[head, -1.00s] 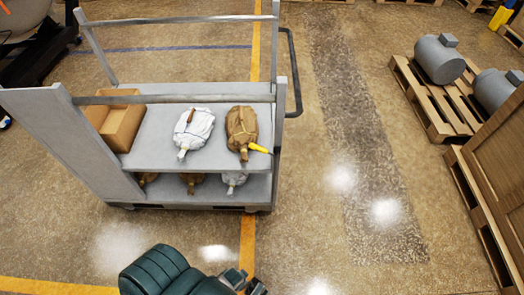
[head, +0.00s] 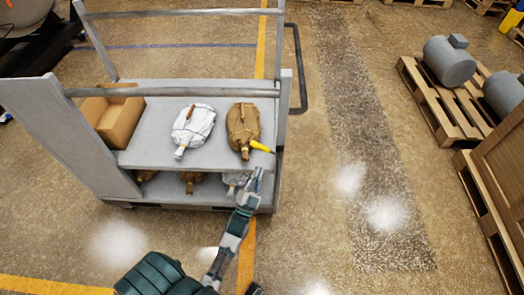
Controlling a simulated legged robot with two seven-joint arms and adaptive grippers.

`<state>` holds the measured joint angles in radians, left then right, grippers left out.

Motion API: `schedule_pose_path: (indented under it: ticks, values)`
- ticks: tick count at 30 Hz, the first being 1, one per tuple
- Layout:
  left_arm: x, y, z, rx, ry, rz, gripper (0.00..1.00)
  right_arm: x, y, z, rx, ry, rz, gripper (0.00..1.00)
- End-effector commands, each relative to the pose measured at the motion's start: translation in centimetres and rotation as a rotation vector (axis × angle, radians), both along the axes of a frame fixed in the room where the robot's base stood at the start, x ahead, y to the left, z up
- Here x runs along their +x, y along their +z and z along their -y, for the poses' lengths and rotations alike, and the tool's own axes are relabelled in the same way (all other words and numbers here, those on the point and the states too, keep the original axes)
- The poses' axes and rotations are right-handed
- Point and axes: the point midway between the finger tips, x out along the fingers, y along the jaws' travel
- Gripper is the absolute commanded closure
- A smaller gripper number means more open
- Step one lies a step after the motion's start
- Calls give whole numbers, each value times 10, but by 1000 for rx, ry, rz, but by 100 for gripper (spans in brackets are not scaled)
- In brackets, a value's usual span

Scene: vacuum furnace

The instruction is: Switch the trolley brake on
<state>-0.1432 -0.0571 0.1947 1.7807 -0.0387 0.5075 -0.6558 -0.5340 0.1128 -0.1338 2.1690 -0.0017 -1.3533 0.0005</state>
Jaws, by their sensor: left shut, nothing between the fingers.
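The grey trolley (head: 150,150) stands in the middle left, with two shelves and rails. A small yellow lever-like piece (head: 262,147) shows at the right front of its upper shelf, beside the neck of a brown bag. I cannot tell whether it is the brake. My left gripper (head: 258,173) is shut and empty, pointing up at the trolley's right front corner, just below the yellow piece. It covers part of the lower shelf's right end. I cannot tell if it touches the trolley. My right gripper is not in view.
A white bag (head: 192,125), the brown bag (head: 242,128) and an open cardboard box (head: 112,118) are on the upper shelf. More bags lie below. A dark push handle (head: 297,68) sticks out right. Pallets with grey motors (head: 449,62) stand far right. Floor between is clear.

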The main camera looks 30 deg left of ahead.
Motion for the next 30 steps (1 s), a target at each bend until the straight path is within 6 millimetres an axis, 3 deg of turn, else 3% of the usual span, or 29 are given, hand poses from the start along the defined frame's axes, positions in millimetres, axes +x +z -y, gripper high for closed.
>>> schedule_pose_path:
  ticks: [8, 21, 24, 30]
  values:
    - [12, 6, -1, 0, -2, 0, 100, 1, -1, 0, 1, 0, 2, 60]
    - [89, 48, -16, -1, -2, 0, 100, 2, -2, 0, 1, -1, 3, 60]
    - [86, 29, -26, 0, -2, -9, 100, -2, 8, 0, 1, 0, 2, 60]
    - [85, 15, -37, -1, -2, -5, 100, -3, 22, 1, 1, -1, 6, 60]
